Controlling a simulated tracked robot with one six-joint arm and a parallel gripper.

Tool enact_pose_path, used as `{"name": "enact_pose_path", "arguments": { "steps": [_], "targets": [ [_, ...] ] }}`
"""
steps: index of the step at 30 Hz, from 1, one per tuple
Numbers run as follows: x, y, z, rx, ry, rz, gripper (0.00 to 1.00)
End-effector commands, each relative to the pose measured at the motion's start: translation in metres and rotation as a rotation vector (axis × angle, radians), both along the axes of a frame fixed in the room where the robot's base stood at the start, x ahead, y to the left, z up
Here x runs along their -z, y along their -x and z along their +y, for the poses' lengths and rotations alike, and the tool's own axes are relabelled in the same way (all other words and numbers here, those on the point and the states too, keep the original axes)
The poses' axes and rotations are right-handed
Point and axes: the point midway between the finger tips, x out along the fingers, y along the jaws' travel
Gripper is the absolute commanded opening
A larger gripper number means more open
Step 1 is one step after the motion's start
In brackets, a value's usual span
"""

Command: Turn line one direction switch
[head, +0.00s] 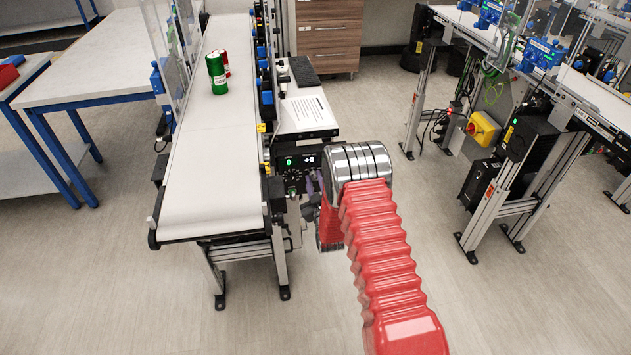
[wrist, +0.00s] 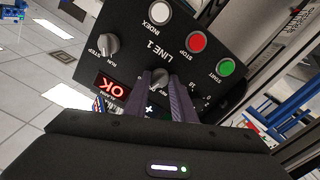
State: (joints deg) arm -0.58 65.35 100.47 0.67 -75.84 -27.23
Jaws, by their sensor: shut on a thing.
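The line one control panel is a black box (wrist: 130,50) marked LINE 1 in the wrist view. It also shows in the head view (head: 293,171), at the conveyor's near right corner. The direction switch is a grey knob (wrist: 160,76) below the LINE 1 label as pictured. My gripper (wrist: 162,84) has its two dark fingers on either side of this knob and is shut on it. The fingers hide part of the knob and its markings. In the head view my gripper (head: 312,184) is small and partly hidden by my arm.
The panel also bears a white INDEX button (wrist: 160,13), a red STOP button (wrist: 196,42), a green START button (wrist: 225,67) and a STEP/RUN knob (wrist: 108,44). A red display (wrist: 112,87) reads OK. Green and red cans (head: 216,74) stand on the conveyor belt (head: 211,172).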

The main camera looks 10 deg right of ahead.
Motion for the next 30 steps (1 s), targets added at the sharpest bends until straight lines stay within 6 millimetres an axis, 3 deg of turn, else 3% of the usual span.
{"name": "enact_pose_path", "arguments": {
  "steps": [30],
  "targets": [
    [0.0033,0.0002,0.0047,-0.007,0.938,0.000,0.01]
  ]
}}
